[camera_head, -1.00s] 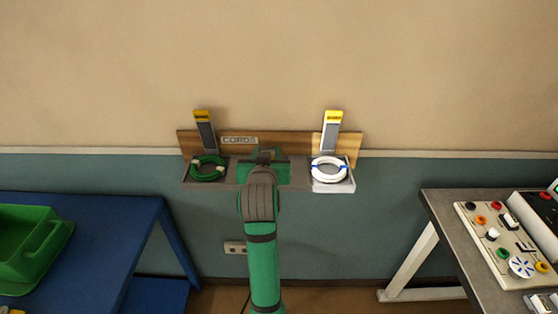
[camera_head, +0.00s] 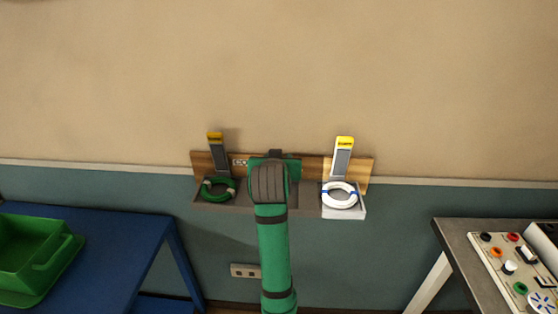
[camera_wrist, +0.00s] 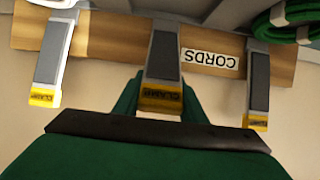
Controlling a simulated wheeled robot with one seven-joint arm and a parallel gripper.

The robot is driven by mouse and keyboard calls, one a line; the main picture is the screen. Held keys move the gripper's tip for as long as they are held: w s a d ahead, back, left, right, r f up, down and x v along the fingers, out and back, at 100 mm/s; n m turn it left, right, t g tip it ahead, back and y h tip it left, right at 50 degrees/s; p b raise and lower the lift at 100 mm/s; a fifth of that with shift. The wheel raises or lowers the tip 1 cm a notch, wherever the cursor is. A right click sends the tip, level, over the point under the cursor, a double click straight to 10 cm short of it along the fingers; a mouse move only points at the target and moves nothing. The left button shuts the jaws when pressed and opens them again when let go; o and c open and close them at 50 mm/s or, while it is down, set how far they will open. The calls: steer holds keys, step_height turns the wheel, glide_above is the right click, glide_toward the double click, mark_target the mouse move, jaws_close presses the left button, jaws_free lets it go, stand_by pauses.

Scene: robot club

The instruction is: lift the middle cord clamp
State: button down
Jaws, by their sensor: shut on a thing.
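The middle cord clamp (camera_wrist: 165,58) is a grey lever with a yellow labelled end, seen in the wrist view. My gripper (camera_wrist: 161,97) has its green fingers on either side of the clamp's yellow end and is shut on it. The wrist view is upside down relative to the head view. In the head view my arm hides the middle clamp and the fingertips. How far the lever is raised cannot be told.
A wooden board (camera_head: 312,167) on the wall also bears a left clamp (camera_head: 218,155) over a green cord coil (camera_head: 218,189) and a right clamp (camera_head: 342,158) over a white coil (camera_head: 339,195). A blue table (camera_head: 118,242) stands left, a grey bench (camera_head: 462,245) right.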

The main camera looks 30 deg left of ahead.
steer(key=shift+f, duration=0.5)
stand_by(0.4)
steer(key=c, duration=1.1)
jaws_free()
steer(key=shift+w+a, duration=0.1)
steer(key=shift+r, duration=0.2)
steer(key=shift+r, duration=0.1)
steer(key=shift+s+d+r, duration=0.15)
steer(key=shift+s+d, duration=0.15)
steer(key=shift+s, duration=0.15)
steer(key=v, duration=0.9)
steer(key=shift+s+d, duration=0.15)
steer(key=shift+s, duration=0.15)
